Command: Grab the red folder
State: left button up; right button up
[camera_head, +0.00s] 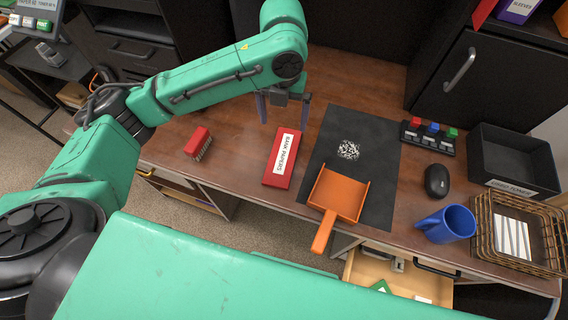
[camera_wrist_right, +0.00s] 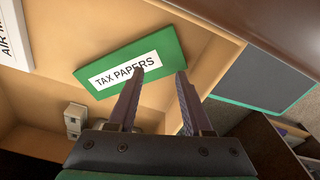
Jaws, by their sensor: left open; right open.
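The red folder (camera_head: 283,157), with a white label reading "BANK PAPERS", lies on the brown desk left of the dark mat. My left gripper (camera_head: 283,112) is open and empty, with its fingers pointing down above and just behind the folder's far end. I cannot tell the exact height of the fingers over the desk. My right gripper (camera_wrist_right: 158,80) is open in the right wrist view. Its fingers point toward a green folder (camera_wrist_right: 130,66) labelled "TAX PAPERS" in an open wooden drawer. The right gripper does not show in the head view.
An orange dustpan-like scoop (camera_head: 338,196) lies on the dark mat (camera_head: 377,150). A blue mug (camera_head: 449,224), black mouse (camera_head: 437,180), black tray (camera_head: 513,157) and wire basket (camera_head: 482,238) stand at the right. The drawer (camera_head: 362,272) is open below.

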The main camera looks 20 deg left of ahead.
aim_at(283, 156)
pick_arm(q)
jog(key=f, duration=0.9)
jog(key=f+p, duration=0.1)
jog(key=f, duration=0.4)
jog(key=shift+s+f, duration=0.3)
jog(key=shift+s, duration=0.05)
jog(key=c, duration=1.2)
